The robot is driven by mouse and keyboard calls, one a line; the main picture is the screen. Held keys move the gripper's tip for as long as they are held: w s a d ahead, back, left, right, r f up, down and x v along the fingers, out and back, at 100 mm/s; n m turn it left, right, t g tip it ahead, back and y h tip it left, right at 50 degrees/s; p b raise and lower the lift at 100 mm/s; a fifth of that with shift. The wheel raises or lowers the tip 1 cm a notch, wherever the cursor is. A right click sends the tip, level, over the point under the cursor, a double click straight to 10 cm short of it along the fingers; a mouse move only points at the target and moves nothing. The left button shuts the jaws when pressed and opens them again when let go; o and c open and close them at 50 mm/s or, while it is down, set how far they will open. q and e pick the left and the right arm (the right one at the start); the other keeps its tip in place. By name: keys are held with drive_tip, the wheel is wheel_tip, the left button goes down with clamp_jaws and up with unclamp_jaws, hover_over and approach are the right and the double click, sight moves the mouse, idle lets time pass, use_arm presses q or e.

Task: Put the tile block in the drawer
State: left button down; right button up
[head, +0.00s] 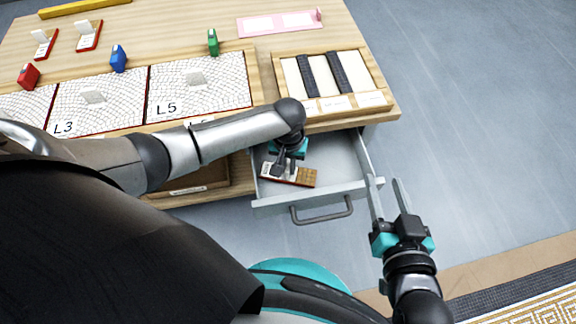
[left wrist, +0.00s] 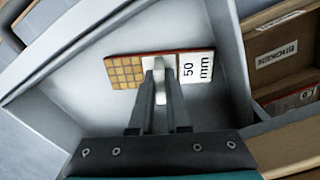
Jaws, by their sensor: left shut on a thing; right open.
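The tile block (head: 305,177) is a flat red-edged piece with a gold-brown grid at one end and a white label at the other. The label reads "50 mm" in the left wrist view (left wrist: 197,67). My left gripper (head: 283,171) is shut on its middle, and the block is inside the open drawer (head: 332,150). Whether it touches the drawer floor I cannot tell. The drawer is pale grey with a handle (head: 322,212) on its front. My right gripper (head: 388,200) is open and empty, right of the drawer's front corner.
A wooden compartment (left wrist: 262,72) labelled "BROKEN" lies beside the drawer and holds a red-edged tile. On the table (head: 190,30) above are white mosaic panels (head: 200,88), coloured clips, a pink tray (head: 279,23) and a wooden tray (head: 277,70) with dark strips.

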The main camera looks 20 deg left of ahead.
idle(0.3)
use_arm(q)
drive_tip(key=c, duration=1.3)
unclamp_jaws()
drive_tip(key=shift+f, duration=0.15)
drive_tip(key=shift+c, duration=0.2)
drive_tip(key=o, duration=0.4)
drive_tip(key=shift+o, duration=0.2)
